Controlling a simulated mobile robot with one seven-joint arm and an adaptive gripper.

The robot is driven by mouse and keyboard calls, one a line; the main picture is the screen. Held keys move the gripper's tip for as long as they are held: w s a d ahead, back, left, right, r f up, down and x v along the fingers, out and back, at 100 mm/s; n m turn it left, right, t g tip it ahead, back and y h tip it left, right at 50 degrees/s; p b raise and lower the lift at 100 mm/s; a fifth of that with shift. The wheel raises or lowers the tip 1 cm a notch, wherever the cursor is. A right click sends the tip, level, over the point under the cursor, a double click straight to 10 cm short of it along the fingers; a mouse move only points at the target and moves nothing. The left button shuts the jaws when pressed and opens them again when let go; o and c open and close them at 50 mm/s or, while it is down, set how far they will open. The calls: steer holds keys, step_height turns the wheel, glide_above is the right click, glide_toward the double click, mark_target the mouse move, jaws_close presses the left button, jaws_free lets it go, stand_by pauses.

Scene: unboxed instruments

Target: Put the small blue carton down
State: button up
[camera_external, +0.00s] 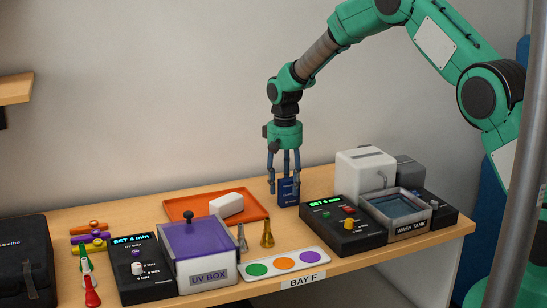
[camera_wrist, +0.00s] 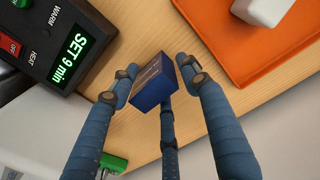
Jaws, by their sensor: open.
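The small blue carton (camera_external: 288,193) stands upright on the wooden table, between the orange tray and the black control box. It also shows in the wrist view (camera_wrist: 153,84), its printed face tilted in the picture. My gripper (camera_external: 284,186) points down over it, with its blue fingers spread around the carton. In the wrist view my gripper (camera_wrist: 158,76) is open, with a finger on either side of the carton and a third close behind it. Whether any finger still touches the carton I cannot tell.
The orange tray (camera_external: 181,212) holds a white block (camera_external: 227,205). A black control box (camera_external: 345,229) and the wash tank (camera_external: 411,226) stand close on the right. The UV box (camera_external: 205,276), brass pieces (camera_external: 267,234) and colour-dot plate (camera_external: 257,269) are in front.

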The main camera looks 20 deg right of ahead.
step_height(320, 180, up, 12)
steer(key=p, duration=0.1)
stand_by(0.6)
steer(key=shift+r, duration=0.15)
stand_by(0.5)
steer(key=s+d+r+t, duration=0.1)
steer(key=s+d+r, duration=0.4)
steer(key=s+r, duration=0.7)
steer(key=s+d+r+t, duration=0.2)
steer(key=s+d+r, duration=0.4)
steer(key=s+r, duration=0.65)
steer(key=s+d+t, duration=0.1)
steer(key=s+d, duration=0.1)
steer(key=s, duration=1.2)
steer(key=s+d+t, duration=0.1)
steer(key=s+d, duration=0.2)
steer(key=s, duration=1)
steer(key=shift+s+d+t, duration=0.3)
steer(key=shift+s+d, duration=0.05)
